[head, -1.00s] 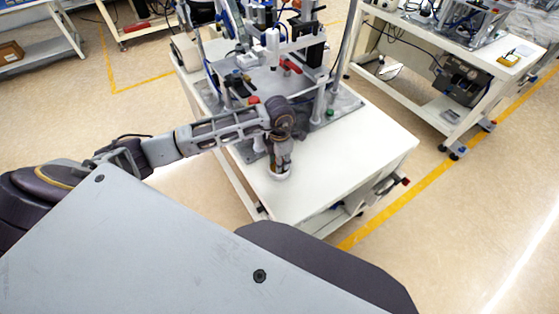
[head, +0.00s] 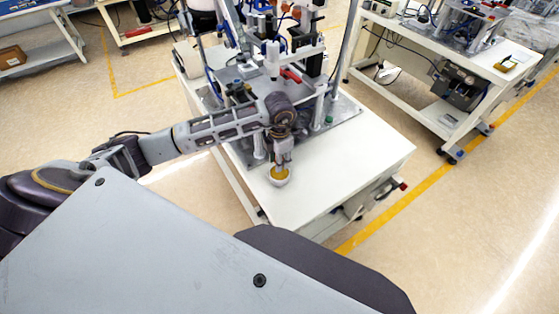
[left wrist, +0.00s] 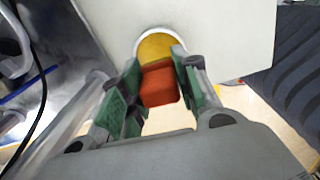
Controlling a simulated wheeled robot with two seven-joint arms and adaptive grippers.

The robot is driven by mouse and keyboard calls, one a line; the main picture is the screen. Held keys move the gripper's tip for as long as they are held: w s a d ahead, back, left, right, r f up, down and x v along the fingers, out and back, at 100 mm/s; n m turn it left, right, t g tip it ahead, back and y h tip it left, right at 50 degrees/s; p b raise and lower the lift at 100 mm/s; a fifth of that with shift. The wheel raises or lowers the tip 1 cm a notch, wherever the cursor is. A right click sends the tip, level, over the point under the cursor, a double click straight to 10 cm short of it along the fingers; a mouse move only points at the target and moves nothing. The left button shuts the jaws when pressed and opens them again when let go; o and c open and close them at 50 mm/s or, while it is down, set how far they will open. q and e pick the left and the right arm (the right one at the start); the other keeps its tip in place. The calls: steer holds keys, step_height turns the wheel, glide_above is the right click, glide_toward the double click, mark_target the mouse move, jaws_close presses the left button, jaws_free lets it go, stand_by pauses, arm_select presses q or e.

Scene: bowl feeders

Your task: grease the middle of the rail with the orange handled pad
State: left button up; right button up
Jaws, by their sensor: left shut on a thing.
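My left gripper (head: 282,158) points down over the front part of the white table. In the left wrist view its green-padded fingers (left wrist: 155,95) are shut on an orange-red handle (left wrist: 160,86), the handle of the pad. A white round bowl (head: 280,184) with yellow inside stands on the table just below the gripper. In the left wrist view the yellow (left wrist: 156,48) shows beyond the handle. The handle hides the pad's working face, so I cannot tell whether it touches the yellow. I cannot make out the rail for certain. My right gripper is not in view.
A machine on a grey metal plate (head: 345,112), with posts, hoses and a red lever (head: 291,75), fills the table's back half. The white tabletop (head: 345,165) is clear to the right of the bowl. Another bench (head: 440,50) stands at the back right.

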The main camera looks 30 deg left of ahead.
arm_select(q)
steer(key=shift+r+p, duration=0.45)
steer(key=shift+r, duration=0.6)
steer(key=shift+m, duration=0.4)
